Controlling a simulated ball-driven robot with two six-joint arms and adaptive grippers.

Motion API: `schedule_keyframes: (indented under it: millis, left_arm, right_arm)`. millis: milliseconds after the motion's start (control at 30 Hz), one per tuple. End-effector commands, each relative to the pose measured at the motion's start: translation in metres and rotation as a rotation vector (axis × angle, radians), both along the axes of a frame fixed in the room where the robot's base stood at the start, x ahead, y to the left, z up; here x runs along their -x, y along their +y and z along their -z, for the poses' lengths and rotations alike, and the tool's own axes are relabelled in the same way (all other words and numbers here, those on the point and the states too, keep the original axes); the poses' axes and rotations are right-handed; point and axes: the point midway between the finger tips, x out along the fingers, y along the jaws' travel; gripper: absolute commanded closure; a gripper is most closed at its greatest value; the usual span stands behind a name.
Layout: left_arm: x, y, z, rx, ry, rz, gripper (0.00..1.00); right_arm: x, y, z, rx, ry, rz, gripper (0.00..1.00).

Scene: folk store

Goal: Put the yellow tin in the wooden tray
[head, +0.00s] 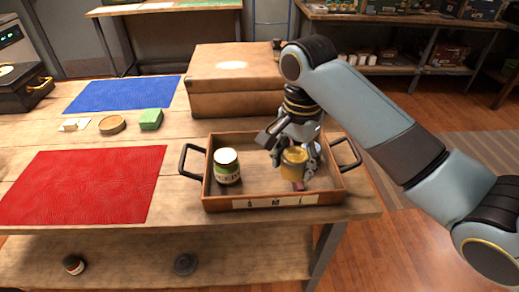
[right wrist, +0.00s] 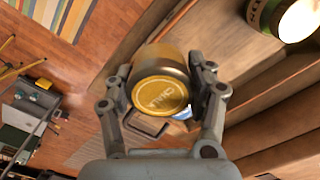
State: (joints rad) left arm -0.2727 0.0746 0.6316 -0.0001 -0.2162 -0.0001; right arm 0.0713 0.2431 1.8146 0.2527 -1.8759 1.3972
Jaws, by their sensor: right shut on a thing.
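The yellow tin (head: 294,161) is between the fingers of my right gripper (head: 296,153), inside the right half of the wooden tray (head: 262,203). In the right wrist view the tin (right wrist: 160,92) shows its lettered gold end, and the fingers of my right gripper (right wrist: 163,95) are shut on its sides. I cannot tell whether the tin touches the tray floor. A green-labelled jar (head: 227,168) with a pale lid stands in the left part of the tray. My left gripper is not in view.
A wooden box (head: 232,80) stands behind the tray. A red mat (head: 85,185) and a blue mat (head: 124,94) lie to the left, with a green block (head: 151,119) and a round tin (head: 112,124) between them. The tray's black handles stick out at both ends.

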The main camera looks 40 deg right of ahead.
Motion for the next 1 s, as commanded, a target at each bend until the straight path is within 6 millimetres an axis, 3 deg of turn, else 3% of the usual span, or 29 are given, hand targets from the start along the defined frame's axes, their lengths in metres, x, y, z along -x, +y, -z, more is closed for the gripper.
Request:
schedule_keyframes:
  millis: [200, 300, 500, 700, 867, 1000]
  left_arm:
    - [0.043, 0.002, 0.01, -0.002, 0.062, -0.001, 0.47]
    - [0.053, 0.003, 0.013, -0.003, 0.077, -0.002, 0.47]
    - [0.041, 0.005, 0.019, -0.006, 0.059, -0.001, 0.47]
    - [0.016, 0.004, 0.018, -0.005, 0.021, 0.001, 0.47]
    - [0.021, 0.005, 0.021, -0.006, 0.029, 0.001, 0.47]
    - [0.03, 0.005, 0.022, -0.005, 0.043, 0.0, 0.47]
  right_arm:
    - [-0.047, 0.005, 0.03, -0.005, 0.002, -0.004, 0.79]
    - [-0.072, 0.007, 0.045, -0.004, 0.001, -0.003, 0.79]
    - [-0.104, 0.009, 0.065, -0.002, 0.001, -0.002, 0.79]
    - [-0.11, 0.009, 0.079, -0.001, 0.003, -0.003, 0.79]
    - [-0.11, 0.009, 0.103, -0.001, 0.003, -0.003, 0.79]
    - [-0.111, 0.009, 0.109, -0.001, 0.0, -0.003, 0.79]
